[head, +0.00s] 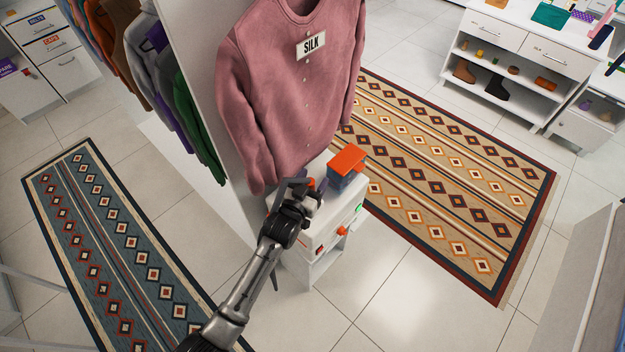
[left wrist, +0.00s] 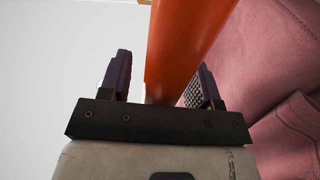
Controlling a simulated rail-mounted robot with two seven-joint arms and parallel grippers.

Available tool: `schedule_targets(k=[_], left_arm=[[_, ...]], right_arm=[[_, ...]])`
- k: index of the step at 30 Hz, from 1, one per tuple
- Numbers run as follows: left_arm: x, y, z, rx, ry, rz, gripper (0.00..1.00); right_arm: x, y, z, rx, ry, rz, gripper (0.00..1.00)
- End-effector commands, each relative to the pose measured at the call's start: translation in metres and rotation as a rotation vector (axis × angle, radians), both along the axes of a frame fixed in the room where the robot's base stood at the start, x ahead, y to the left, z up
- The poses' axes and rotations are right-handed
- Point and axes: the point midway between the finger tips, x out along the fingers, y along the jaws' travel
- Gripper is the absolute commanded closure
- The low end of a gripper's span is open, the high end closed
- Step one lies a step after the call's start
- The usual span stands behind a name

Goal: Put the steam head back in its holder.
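My left gripper (head: 302,186) is at the top of the white steamer cabinet (head: 325,215), beside the pink shirt. In the left wrist view its two dark fingers (left wrist: 163,85) stand apart on either side of an orange part (left wrist: 185,45), probably the steam head. A pale gap shows between the left finger and the orange part; the right finger is close to it, and contact is unclear. In the head view only a small orange patch (head: 311,183) shows by the fingers. The holder cannot be made out. My right gripper is out of view.
A pink shirt (head: 290,85) with a SILK tag hangs on the white wardrobe panel just behind the gripper. A blue tank with an orange lid (head: 347,159) stands on the cabinet. An orange knob (head: 342,230) is on its front. Rugs lie on both sides.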

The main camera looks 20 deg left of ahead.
Motion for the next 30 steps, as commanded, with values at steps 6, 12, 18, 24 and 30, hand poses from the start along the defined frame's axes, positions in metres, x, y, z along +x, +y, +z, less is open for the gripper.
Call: schedule_targets(k=[6, 12, 18, 24, 30], left_arm=[[0.0, 0.0, -0.002, 0.0, 0.003, 0.0, 0.38], [-0.009, 0.001, -0.002, 0.001, 0.004, 0.0, 0.38], [-0.043, 0.006, -0.002, 0.001, 0.004, 0.0, 0.38], [-0.083, 0.012, -0.001, 0.001, 0.004, 0.0, 0.38], [-0.114, 0.016, 0.0, 0.0, 0.002, 0.0, 0.38]], right_arm=[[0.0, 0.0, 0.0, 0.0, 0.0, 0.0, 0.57], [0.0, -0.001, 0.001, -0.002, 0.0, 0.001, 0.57], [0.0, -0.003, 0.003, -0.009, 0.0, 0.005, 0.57], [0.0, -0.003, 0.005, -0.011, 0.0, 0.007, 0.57], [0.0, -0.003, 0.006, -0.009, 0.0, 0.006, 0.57]])
